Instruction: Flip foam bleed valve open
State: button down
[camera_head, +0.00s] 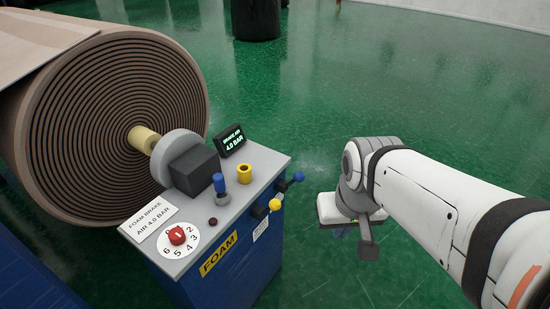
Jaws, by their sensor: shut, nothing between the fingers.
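A blue and grey cabinet (240,270) marked "FOAM" stands at centre. No label I can read says bleed valve, so I cannot tell which control it is. On the right side, a yellow ball-ended lever (275,205) and a blue ball-ended lever (299,177) stick out from black mounts. My gripper (369,250) is shut and empty, to the right of the cabinet and apart from it.
A large wrapped roll (100,130) on a spindle fills the upper left, close to the cabinet. A dark cylindrical object (255,18) stands at the back. Green floor between cabinet and gripper is clear.

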aim_at(274, 205)
jog(key=z, duration=0.05)
jog(key=k, duration=0.8)
jog(key=u, duration=0.2)
jog(key=i, duration=1)
jog(key=u, duration=0.85)
jog(key=k, duration=0.7)
jog(key=z, duration=0.4)
jog(key=i, duration=0.9)
